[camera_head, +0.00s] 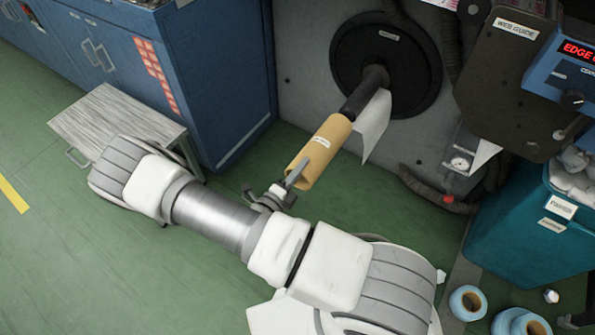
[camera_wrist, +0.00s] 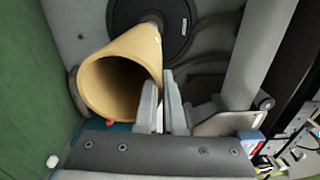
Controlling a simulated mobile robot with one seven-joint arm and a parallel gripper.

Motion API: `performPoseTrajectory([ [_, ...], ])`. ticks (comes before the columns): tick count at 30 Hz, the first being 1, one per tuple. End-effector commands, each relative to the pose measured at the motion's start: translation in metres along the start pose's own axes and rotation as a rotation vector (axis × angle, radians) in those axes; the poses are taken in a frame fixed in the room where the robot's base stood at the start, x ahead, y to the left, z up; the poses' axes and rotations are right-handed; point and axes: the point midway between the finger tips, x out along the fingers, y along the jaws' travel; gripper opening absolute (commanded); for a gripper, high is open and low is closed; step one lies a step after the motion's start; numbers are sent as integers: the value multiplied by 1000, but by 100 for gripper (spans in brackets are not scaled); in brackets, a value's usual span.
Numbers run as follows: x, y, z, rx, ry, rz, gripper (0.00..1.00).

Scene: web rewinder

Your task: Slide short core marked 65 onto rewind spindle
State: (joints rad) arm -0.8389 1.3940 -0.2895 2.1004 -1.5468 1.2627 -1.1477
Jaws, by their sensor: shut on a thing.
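The tan cardboard core (camera_head: 318,155) has a small white label that is too small to read. It lies in line with the dark rewind spindle (camera_head: 362,97), which sticks out from a round black flange (camera_head: 400,62). The core's far end meets or overlaps the spindle's front end; I cannot tell how far the spindle reaches inside. My gripper (camera_head: 292,182) is shut on the wall at the core's near end. In the wrist view the core (camera_wrist: 118,62) shows its dark open bore, and my gripper's fingers (camera_wrist: 163,98) pinch its right rim.
A white web sheet (camera_head: 374,128) hangs beside the spindle. A blue cabinet (camera_head: 215,70) and low grey-topped table (camera_head: 115,122) stand left. A teal bin (camera_head: 525,225) and blue-white rolls (camera_head: 467,303) are at right. Green floor is open at left.

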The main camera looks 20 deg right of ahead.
Motion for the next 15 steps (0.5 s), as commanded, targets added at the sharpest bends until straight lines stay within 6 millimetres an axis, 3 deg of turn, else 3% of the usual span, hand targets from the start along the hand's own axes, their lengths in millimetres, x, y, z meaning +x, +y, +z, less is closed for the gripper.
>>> performPoseTrajectory([
  [15,37,-1,0,1,1,-2,0],
])
